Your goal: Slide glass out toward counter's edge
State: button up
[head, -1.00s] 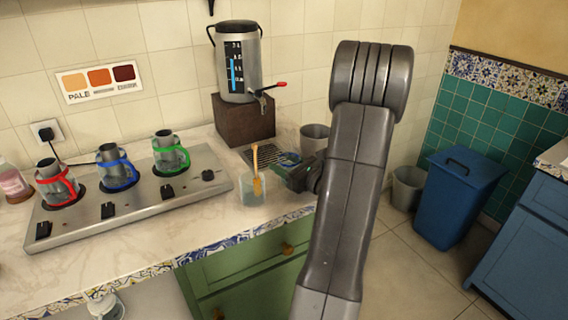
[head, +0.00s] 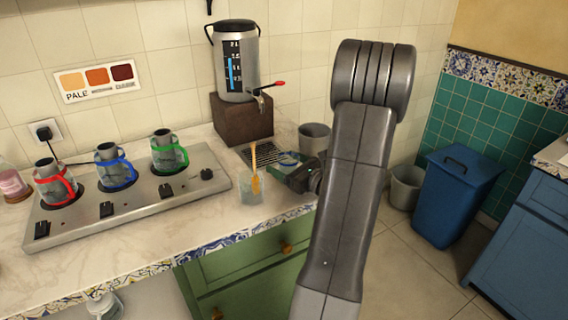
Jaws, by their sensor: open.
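A clear glass (head: 249,192) stands on the counter (head: 140,240), a little back from its tiled front edge. An orange-yellow spoon-like utensil (head: 255,170) leans upright in it. My gripper (head: 284,168) is low over the counter, just right of and slightly behind the glass, apart from the utensil as far as I can tell. My gripper is open. Its fingers are small and partly hidden, and I cannot tell whether they touch anything.
A samovar (head: 236,65) with a red-handled tap stands on a brown block (head: 242,120) behind the glass. A steel hob (head: 130,195) with red, blue and green-banded pots is at left. A grey container (head: 314,138) stands behind my gripper. A blue bin (head: 458,195) is on the floor.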

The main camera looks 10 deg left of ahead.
jog(key=v, duration=1.3)
jog(key=shift+w, duration=0.1)
jog(key=x, duration=1.3)
jog(key=shift+w+a, duration=0.1)
jog(key=shift+a, duration=0.2)
